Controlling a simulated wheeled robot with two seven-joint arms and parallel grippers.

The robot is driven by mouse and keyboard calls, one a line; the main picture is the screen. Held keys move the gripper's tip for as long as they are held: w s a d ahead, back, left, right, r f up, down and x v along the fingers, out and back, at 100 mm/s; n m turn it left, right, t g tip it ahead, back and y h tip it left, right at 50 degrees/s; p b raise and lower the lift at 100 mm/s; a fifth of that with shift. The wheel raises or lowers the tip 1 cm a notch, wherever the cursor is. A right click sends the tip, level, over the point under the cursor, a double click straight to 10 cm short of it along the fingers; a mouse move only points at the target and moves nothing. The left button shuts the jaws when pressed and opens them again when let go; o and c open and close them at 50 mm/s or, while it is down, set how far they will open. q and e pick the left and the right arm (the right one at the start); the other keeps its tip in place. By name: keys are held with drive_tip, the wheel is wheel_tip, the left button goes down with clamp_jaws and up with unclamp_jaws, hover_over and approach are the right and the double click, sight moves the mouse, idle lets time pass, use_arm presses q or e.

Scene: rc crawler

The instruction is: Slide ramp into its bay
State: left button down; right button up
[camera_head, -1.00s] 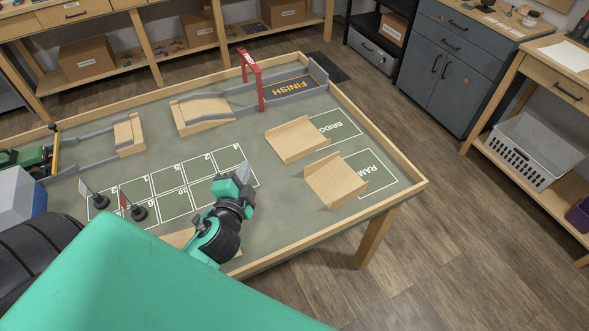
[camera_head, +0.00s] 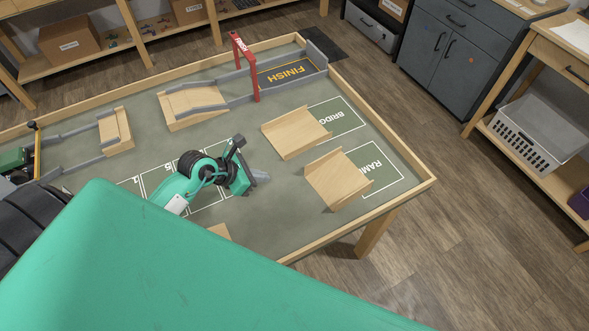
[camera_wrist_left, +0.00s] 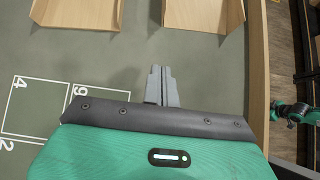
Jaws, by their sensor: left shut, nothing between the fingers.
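The ramp (camera_head: 338,182) is a pale wooden piece with a raised side wall. It lies near the right end of the board, partly over the white-outlined RAMP bay (camera_head: 384,178), and is offset to the left of it. The ramp also shows at the top of the left wrist view (camera_wrist_left: 203,14). My left gripper (camera_head: 262,177) is shut and empty, left of the ramp and apart from it. Its grey fingers (camera_wrist_left: 162,84) point toward the gap between the two wooden pieces in the left wrist view.
A similar wooden piece (camera_head: 294,133) lies beside the BRIDGE bay (camera_head: 338,117). A red finish gate (camera_head: 245,66) stands farther back. A wooden rim (camera_head: 408,206) edges the board. Bare green board lies between my left gripper and the ramp.

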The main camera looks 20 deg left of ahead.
sight(304, 176)
use_arm(q)
drive_tip(key=shift+w+f, duration=0.15)
drive_tip(key=shift+f, duration=0.1)
drive_tip(key=p+x, duration=0.1)
drive_tip(key=x, duration=0.7)
drive_tip(key=shift+w+d+f+p, duration=0.2)
drive_tip(key=shift+w+f+p, duration=0.05)
drive_tip(key=shift+f+p, duration=0.1)
drive_tip(key=shift+w+d+f+p, duration=0.1)
drive_tip(key=shift+w+d+p, duration=0.25)
drive_tip(key=shift+w+d, duration=0.4)
drive_tip(key=shift+w+d+f+p, duration=0.15)
drive_tip(key=shift+w+d+p, duration=0.3)
drive_tip(key=shift+w, duration=0.45)
drive_tip(key=shift+d, duration=0.1)
